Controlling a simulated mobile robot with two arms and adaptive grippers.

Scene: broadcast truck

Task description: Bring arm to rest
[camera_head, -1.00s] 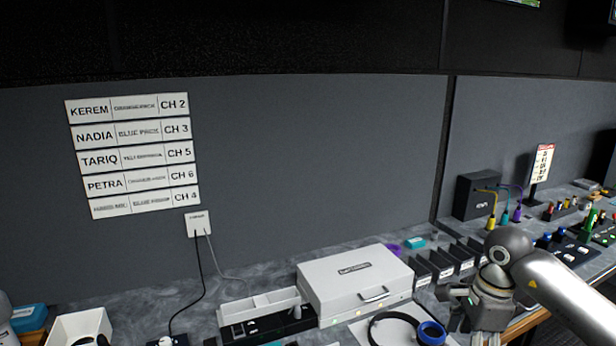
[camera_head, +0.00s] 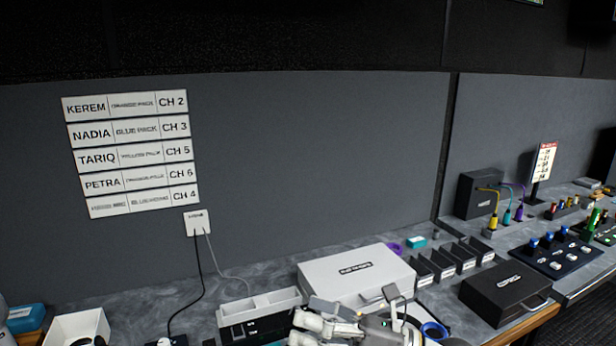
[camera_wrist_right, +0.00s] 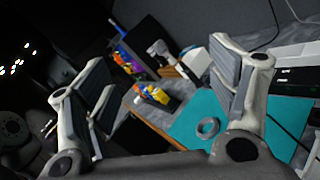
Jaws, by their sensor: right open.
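My right gripper (camera_head: 357,303) is at the bottom of the head view, in front of the white case (camera_head: 345,274). In the right wrist view its two fingers stand wide apart, and the gripper (camera_wrist_right: 160,75) holds nothing between them. A teal mat (camera_wrist_right: 190,128) with a grey ring (camera_wrist_right: 208,128) on it lies beyond the fingers there. The gripper hides part of the case front and most of the headset, whose blue ear cup (camera_head: 434,331) shows beside it.
A black case (camera_head: 505,292) lies right of the headset, near the desk edge. Dark slotted holders (camera_head: 455,262) stand behind it. Cables hang from the wall plate (camera_head: 198,222).

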